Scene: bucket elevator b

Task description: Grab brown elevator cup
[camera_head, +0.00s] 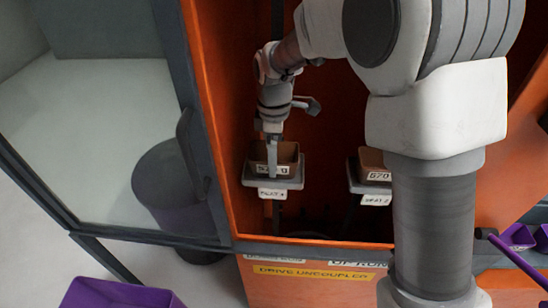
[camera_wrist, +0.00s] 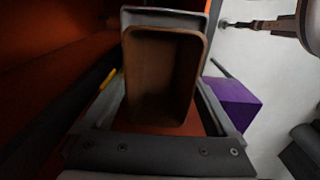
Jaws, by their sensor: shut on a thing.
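A brown elevator cup (camera_head: 286,154) with a white number label sits on a grey bracket (camera_head: 290,183) on the left inside the orange housing. My gripper (camera_head: 272,160) reaches down to it and is shut on the cup's front side; the fingers partly cover the label. In the wrist view the brown cup (camera_wrist: 165,75) shows from above, open and empty, with a grey rim piece behind it. A second brown cup (camera_head: 371,160) labelled 670 sits on a grey bracket to the right, partly hidden by my arm.
The orange housing walls (camera_head: 222,130) enclose the cups closely. A front edge with a yellow "DRIVE UNCOUPLER" label (camera_head: 312,273) lies below. A purple box (camera_head: 120,294) stands at lower left, and a dark drum (camera_head: 165,185) stands left of the housing.

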